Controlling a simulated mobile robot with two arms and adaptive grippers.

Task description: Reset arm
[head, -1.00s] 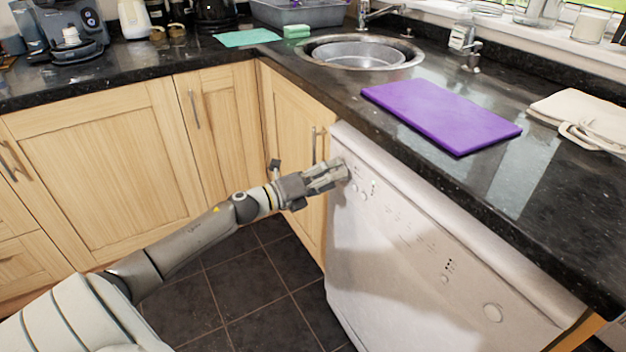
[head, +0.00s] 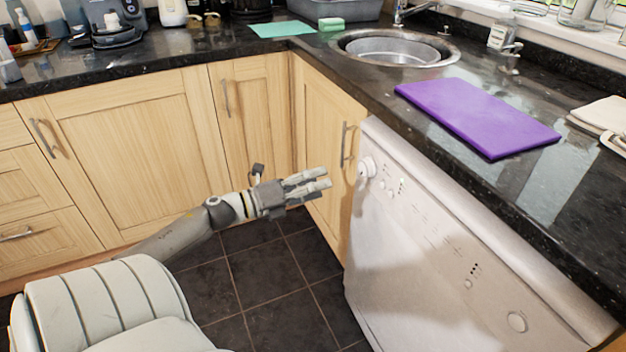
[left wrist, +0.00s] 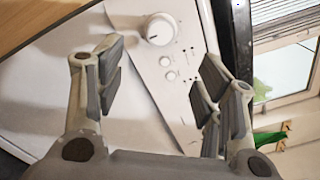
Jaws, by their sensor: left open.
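My left gripper (head: 318,183) is open and empty in the head view. It is held in the air to the left of the white dishwasher (head: 430,250), apart from its control panel. In the left wrist view the spread fingers (left wrist: 155,95) frame the dishwasher's front, with its round knob (left wrist: 160,29) beyond them. The knob also shows in the head view (head: 366,168). My right gripper is not in view.
Wooden cabinets (head: 140,150) stand behind my left arm. The dark granite counter (head: 355,85) holds a purple board (head: 478,115), with a sink (head: 395,50) behind it. A folded cloth (head: 603,115) lies at the right. Dark tiled floor (head: 265,275) is clear below.

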